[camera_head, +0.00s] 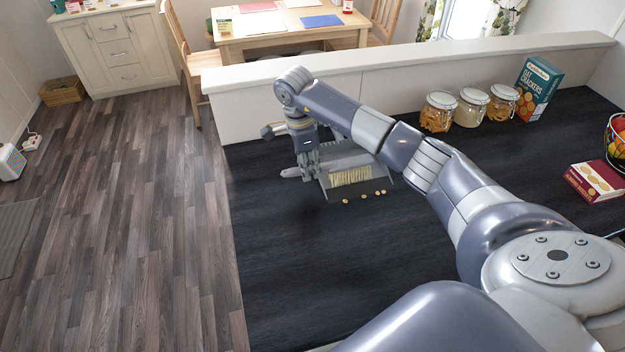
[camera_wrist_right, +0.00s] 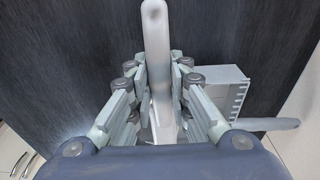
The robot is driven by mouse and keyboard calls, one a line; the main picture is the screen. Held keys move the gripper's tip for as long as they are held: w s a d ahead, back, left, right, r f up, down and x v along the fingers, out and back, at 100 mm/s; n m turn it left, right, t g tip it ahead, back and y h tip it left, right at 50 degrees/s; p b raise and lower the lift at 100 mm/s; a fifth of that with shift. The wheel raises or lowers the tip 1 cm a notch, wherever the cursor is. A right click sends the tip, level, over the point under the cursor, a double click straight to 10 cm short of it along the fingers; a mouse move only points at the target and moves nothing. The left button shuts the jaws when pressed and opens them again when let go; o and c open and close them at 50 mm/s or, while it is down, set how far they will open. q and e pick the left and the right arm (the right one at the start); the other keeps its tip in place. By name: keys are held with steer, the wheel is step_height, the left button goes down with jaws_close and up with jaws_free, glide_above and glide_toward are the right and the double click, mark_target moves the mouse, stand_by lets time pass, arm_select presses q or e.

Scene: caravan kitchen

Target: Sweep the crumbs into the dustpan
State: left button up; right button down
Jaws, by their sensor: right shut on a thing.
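My right gripper (camera_head: 308,168) is shut on the light grey handle of a hand brush, low over the dark worktop. The handle's end sticks out left of the fingers; in the wrist view the handle (camera_wrist_right: 158,55) runs up between them. The brush's pale yellow bristles (camera_head: 350,177) show against the grey dustpan (camera_head: 367,159); I cannot tell whether they touch its floor. The dustpan also shows in the wrist view (camera_wrist_right: 218,84), right of the fingers, with a toothed edge. Several golden crumbs (camera_head: 366,197) lie on the worktop just in front of the bristles. My left gripper is not in view.
Jars (camera_head: 437,112) and a cracker box (camera_head: 538,88) stand along the back ledge (camera_head: 410,60). A red box (camera_head: 596,182) and a fruit basket (camera_head: 617,140) are at the right. The worktop's front left (camera_head: 300,270) is clear.

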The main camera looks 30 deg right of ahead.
step_height(320, 180, up, 5)
steer(key=shift+s+p, duration=0.15)
steer(key=shift+p, duration=1.05)
steer(key=shift+r, duration=0.35)
